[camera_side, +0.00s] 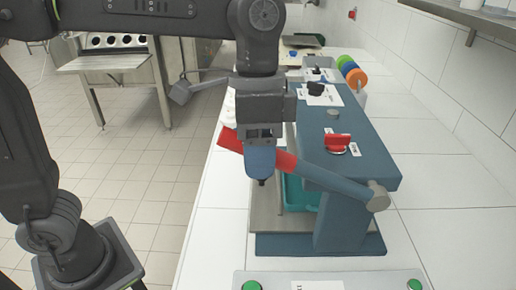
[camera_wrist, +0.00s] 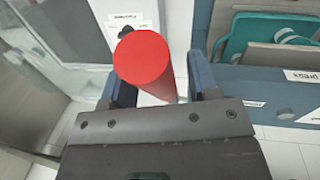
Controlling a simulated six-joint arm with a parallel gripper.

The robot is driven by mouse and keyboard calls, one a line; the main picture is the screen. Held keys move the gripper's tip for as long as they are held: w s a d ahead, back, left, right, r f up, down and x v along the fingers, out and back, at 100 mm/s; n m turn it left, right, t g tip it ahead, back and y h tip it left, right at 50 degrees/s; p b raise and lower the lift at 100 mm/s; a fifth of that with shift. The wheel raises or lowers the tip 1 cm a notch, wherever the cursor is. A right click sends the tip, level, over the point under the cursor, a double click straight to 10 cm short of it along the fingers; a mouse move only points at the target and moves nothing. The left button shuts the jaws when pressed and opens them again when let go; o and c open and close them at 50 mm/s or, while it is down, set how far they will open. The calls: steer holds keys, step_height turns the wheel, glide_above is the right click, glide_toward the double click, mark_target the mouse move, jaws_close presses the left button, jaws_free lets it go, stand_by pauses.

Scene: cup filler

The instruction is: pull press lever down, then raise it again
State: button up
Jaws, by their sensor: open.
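The press lever (camera_side: 327,177) is a blue bar with a red grip (camera_side: 230,140), pivoting at a grey hub (camera_side: 377,196) on the side of the blue press (camera_side: 345,215). The lever slants, with its red end a little higher than the hub. My gripper (camera_side: 261,180) is at the lever's red part, and its far side is hidden in the side view. In the wrist view, the red grip's round end (camera_wrist: 143,57) lies between the two spread blue fingers (camera_wrist: 160,82). The fingers are open, and I cannot tell whether either touches the grip.
A red knob (camera_side: 338,143) sits on the press top. A teal container (camera_side: 298,192) is inside the press. A panel with green buttons (camera_side: 330,282) is at the front. Coloured discs (camera_side: 352,72) stand farther back. White counter is clear on the right.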

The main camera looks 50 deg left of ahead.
steer(key=shift+c, duration=0.3)
jaws_close()
stand_by(0.3)
